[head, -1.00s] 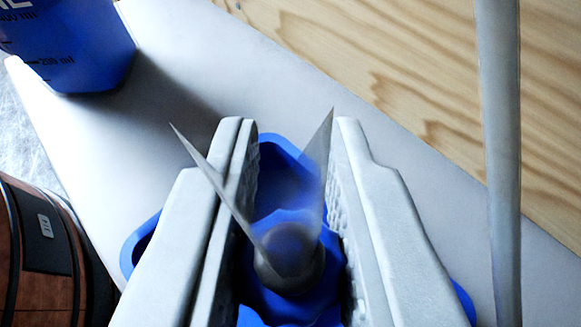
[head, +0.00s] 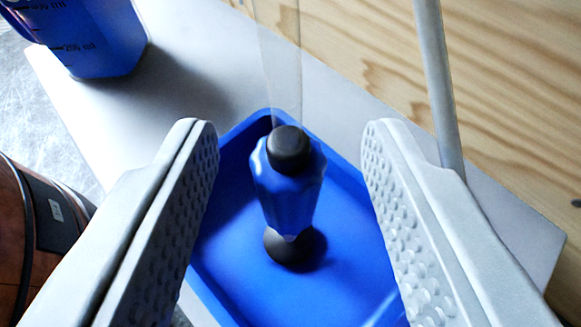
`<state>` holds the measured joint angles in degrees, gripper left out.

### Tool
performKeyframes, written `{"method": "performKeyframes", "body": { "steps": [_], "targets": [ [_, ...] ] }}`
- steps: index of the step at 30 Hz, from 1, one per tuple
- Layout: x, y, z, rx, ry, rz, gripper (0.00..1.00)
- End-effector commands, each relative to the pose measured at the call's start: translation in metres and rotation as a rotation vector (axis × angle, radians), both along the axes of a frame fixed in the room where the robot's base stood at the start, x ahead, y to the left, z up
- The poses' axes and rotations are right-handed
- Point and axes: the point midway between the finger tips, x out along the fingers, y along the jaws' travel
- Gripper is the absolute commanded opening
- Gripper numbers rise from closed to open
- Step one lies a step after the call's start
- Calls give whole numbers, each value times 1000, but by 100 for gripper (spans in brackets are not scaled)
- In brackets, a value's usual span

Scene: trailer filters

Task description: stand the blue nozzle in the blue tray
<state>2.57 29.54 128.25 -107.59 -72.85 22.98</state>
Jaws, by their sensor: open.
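The blue nozzle (head: 288,190) has a dark grey knob at its top end and a dark round foot. It stands upright on the floor of the blue tray (head: 240,285), left of the tray's middle and apart from its walls. My gripper (head: 290,150) is open, with one finger on each side of the nozzle and a clear gap to both. Its fingers hide parts of the tray's left and right sides. The near end of the tray is cut off by the picture's lower edge.
The tray stands on a white surface (head: 190,90). A blue measuring jug (head: 95,45) is at the upper left, and a brown drum-like container (head: 35,235) at the left edge. A grey post (head: 437,85) rises at the right before a wooden panel (head: 510,120).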

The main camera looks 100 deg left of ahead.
Motion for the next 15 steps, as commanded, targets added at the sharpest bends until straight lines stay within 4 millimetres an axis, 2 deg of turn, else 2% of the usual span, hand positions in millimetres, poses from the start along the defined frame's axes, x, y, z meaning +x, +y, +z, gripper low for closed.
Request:
{"method": "performKeyframes", "body": {
  "steps": [15],
  "targets": [
    [12, -94, 38, 0, 0, -3, 44]
  ]
}}
